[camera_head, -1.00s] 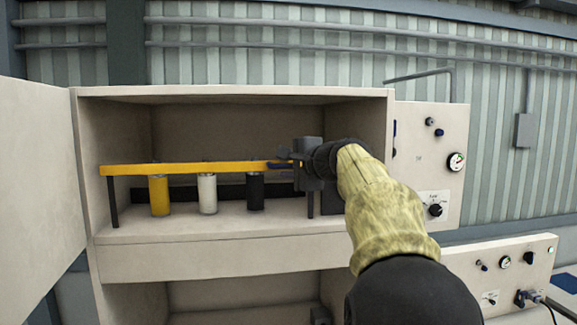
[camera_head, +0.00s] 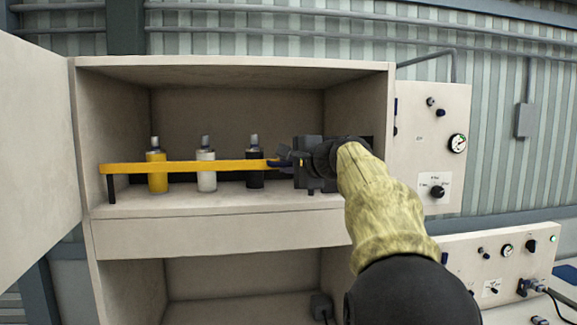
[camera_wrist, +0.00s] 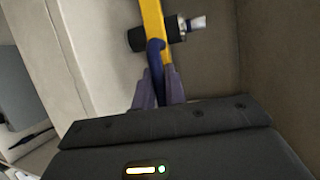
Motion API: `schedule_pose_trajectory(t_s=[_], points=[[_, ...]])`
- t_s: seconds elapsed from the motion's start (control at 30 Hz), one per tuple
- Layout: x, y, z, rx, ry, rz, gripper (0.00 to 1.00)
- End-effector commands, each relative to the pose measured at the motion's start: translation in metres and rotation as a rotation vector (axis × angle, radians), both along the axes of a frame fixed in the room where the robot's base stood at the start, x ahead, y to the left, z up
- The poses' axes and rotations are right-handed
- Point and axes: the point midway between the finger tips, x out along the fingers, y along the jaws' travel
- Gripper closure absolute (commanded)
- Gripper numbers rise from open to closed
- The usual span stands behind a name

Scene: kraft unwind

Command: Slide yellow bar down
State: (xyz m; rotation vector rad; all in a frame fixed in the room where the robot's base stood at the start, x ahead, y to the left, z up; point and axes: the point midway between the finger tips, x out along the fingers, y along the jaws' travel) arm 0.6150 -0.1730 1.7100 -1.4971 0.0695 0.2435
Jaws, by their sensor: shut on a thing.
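The yellow bar (camera_head: 190,168) runs level across the front of the upper cabinet shelf, in front of a yellow bottle (camera_head: 157,181), a white bottle (camera_head: 206,180) and a black bottle (camera_head: 254,178). The bottles' tops show above the bar. My gripper (camera_head: 285,162) is at the bar's right end and shut on it. The wrist view shows the fingers (camera_wrist: 160,88) closed at the end of the yellow bar (camera_wrist: 153,25), around a dark blue piece (camera_wrist: 156,55) there. The black bottle (camera_wrist: 150,37) lies just beyond the bar in that view.
The cabinet (camera_head: 200,238) has an open door (camera_head: 35,150) on the left. A panel with a gauge and knobs (camera_head: 432,145) stands at the right. A lower compartment (camera_head: 235,285) is open below the shelf. A second control panel (camera_head: 500,262) sits at the lower right.

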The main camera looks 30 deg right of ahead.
Motion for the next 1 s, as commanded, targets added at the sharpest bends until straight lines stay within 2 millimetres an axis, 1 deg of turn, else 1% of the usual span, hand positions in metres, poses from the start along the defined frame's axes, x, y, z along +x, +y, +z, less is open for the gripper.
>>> schedule_pose_trajectory(t_s=[0.03, 0.33, 0.47, 0.8, 0.83, 0.9, 0.93, 1.0], points=[[0.000, 0.000, -0.014, 0.000, 0.003, 0.001, 1.00], [0.000, 0.000, -0.044, 0.001, 0.004, 0.001, 1.00], [0.000, 0.000, -0.049, 0.001, 0.003, 0.001, 1.00], [0.000, 0.000, -0.047, 0.001, 0.001, 0.001, 1.00], [0.000, 0.000, -0.047, 0.001, 0.001, 0.000, 0.82], [0.000, 0.000, -0.046, 0.001, 0.001, 0.000, 0.68], [0.000, 0.000, -0.046, 0.001, 0.001, 0.000, 0.66], [0.000, 0.000, -0.046, 0.001, 0.001, 0.000, 0.66]])
